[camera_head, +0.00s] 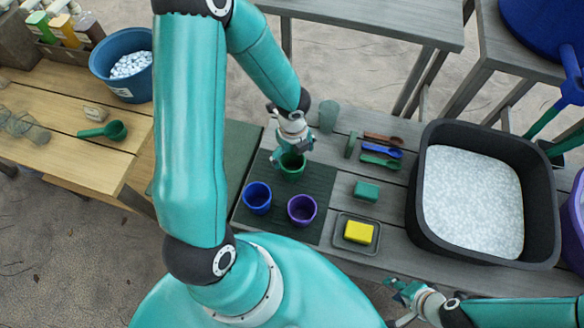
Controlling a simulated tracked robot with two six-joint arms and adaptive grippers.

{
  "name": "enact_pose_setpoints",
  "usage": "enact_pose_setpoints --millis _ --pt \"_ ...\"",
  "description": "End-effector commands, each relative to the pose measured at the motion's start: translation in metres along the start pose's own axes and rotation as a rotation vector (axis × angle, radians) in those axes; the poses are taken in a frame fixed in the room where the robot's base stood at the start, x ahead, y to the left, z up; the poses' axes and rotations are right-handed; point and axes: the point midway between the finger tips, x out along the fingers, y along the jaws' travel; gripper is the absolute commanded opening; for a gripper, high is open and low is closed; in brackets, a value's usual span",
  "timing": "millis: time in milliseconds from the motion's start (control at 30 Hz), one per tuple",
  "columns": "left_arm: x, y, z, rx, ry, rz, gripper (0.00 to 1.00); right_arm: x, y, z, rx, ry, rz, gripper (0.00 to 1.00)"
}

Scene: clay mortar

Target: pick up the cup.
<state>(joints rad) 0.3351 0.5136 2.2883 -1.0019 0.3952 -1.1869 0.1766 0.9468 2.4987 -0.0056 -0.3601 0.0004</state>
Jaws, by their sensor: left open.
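A green cup (292,172) stands on the dark mat (318,183), with its rim partly hidden by my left gripper. My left gripper (291,155) points down at this cup and is open. Whether its fingers touch the cup I cannot tell. A blue cup (257,198) and a purple cup (301,210) stand upright on the same mat, nearer to me. A translucent teal cup (328,115) stands behind, right of my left gripper. My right gripper (393,290) is at the bottom right, near the table's front edge, apart from the cups; its jaw opening is unclear.
A yellow block (358,232) lies in a grey tray (339,236). A green block (367,190) and several coloured spoons (381,150) lie beyond it. A black tub (425,215) of white material fills the right. A wooden table (60,100) at the left holds a green scoop (115,130).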

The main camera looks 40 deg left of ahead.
Motion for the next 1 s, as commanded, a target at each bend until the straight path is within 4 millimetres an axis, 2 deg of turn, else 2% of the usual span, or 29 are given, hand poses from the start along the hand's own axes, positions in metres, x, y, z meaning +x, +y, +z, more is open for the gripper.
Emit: enact_pose_setpoints --millis 33,267,500,600,867,900,1000 --pt "0.009 0.0 0.0 0.001 0.001 0.001 0.97 0.004 0.002 0.0 0.0 0.0 0.0 0.4" --pt "0.021 -0.001 -0.001 0.001 0.001 0.0 0.97 0.007 0.003 0.0 0.0 0.0 0.0 0.4" --pt "0.055 0.001 -0.001 0.004 0.002 0.0 0.97 0.02 0.007 0.0 0.0 0.0 0.0 0.4" --pt "0.064 0.0 -0.001 0.002 0.001 0.0 0.97 0.023 0.008 0.0 0.0 0.0 0.0 0.4" --pt "0.066 0.0 -0.001 0.002 0.0 -0.002 0.97 0.022 0.008 0.0 0.0 0.0 0.0 0.4" --pt "0.066 0.0 -0.001 0.002 0.0 -0.002 0.95 0.022 0.008 0.0 0.0 0.0 0.0 0.4" --pt "0.066 0.0 -0.001 0.002 0.0 -0.001 0.78 0.022 0.008 0.0 0.0 0.0 0.0 0.4"
